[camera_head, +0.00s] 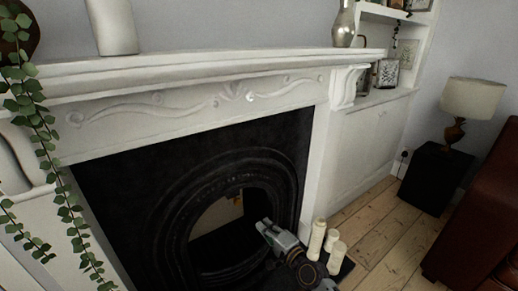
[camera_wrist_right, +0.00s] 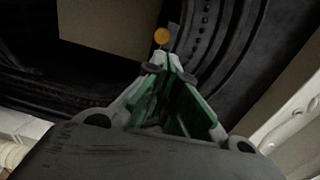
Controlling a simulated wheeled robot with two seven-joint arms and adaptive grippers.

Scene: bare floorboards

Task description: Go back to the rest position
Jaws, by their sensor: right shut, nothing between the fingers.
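My right gripper (camera_head: 266,226) is in front of the dark opening of the fireplace (camera_head: 130,205) in the head view. In the right wrist view my right gripper (camera_wrist_right: 163,60) has its fingers together at the tips, with nothing held. A tan panel (camera_wrist_right: 110,28) shows inside the opening. My left gripper does not show in either view.
Pale candles (camera_head: 317,240) stand on the hearth, close to the right of my right arm. The white mantel (camera_head: 200,72) juts out above. A black side table (camera_head: 430,178) with a lamp (camera_head: 472,100) and a brown leather seat (camera_head: 485,225) are at the right. Floorboards (camera_head: 385,225) lie between.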

